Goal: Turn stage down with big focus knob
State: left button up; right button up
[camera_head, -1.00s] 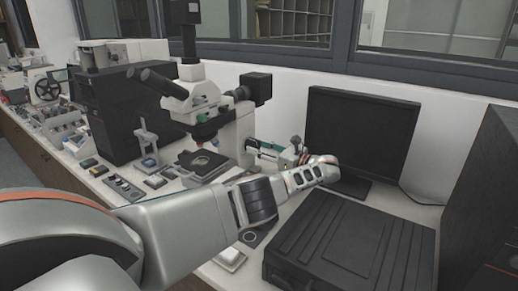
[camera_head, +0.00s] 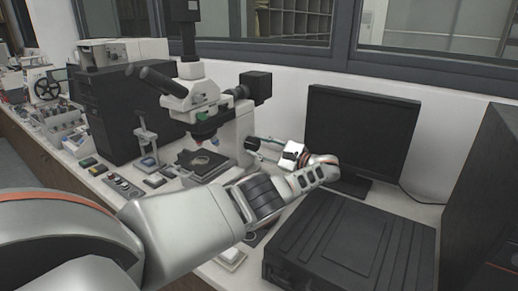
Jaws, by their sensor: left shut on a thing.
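The microscope (camera_head: 232,130) stands on the bench with its dark stage (camera_head: 203,163) under the objectives. My left arm comes in from the left and bends back, so my left gripper (camera_head: 258,146) points left at the microscope's right side. The gripper is shut on the big focus knob there, its fingers reaching to the microscope's body. The knob is mostly hidden by the fingers and too small to make out clearly. My right gripper is not in view.
A black monitor (camera_head: 362,135) stands just right of my left wrist. A flat black case (camera_head: 350,240) lies in front of it. A dark box (camera_head: 125,112) stands left of the microscope. Small control units (camera_head: 122,186) lie along the bench's front.

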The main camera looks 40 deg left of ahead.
pick_arm(q)
jog(key=n+b, duration=0.1)
jog(key=n, duration=0.3)
jog(key=shift+f+n+b, duration=0.15)
jog(key=shift+n+b, duration=0.2)
jog(key=shift+n, duration=0.05)
jog(key=n+b, duration=0.2)
jog(key=n, duration=0.1)
jog(key=shift+n, duration=0.5)
jog(key=shift+b, duration=0.3)
jog(key=o, duration=1.1)
